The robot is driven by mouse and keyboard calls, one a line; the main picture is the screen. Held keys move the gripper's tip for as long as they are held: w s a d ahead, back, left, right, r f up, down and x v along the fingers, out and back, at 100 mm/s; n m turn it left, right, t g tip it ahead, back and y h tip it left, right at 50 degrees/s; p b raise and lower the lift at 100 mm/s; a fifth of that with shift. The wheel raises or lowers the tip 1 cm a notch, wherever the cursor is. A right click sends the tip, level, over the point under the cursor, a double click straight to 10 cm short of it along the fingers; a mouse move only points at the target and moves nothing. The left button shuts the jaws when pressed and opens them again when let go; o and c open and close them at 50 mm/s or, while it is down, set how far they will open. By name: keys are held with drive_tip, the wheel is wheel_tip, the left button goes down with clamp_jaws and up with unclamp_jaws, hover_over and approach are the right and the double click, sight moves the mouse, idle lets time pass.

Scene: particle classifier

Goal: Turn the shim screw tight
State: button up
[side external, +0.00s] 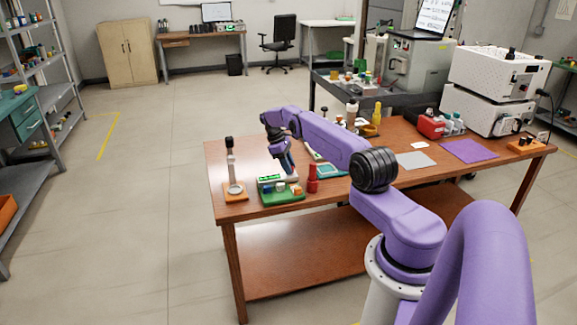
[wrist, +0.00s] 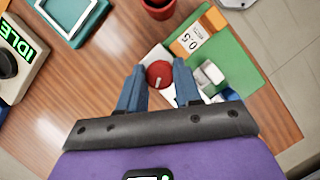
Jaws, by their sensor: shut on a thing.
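The shim screw appears as a round red head with a pale line on it (wrist: 159,75), in the middle of the wrist view. My gripper (wrist: 159,72) has its two blue fingers on either side of the red head, shut on it. The screw stands by a white part at the edge of a green board (wrist: 236,62). On that board is an orange block with a white "0.5" label (wrist: 191,41). In the side view my gripper (side external: 290,172) points down over the green board (side external: 283,197), and the screw cannot be made out there.
A box with a green "IDLE" display (wrist: 18,40) and a teal tray (wrist: 75,18) lie left in the wrist view. A red cup-like part (wrist: 158,8) stands just beyond the screw. A stand on an orange base (side external: 235,190) is left of the board, near the table's edge.

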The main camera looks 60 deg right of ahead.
drive_tip(key=o, duration=1)
drive_tip(key=shift+o, duration=0.2)
drive_tip(key=shift+v, duration=1.55)
wheel_tip(320, 180, up, 7)
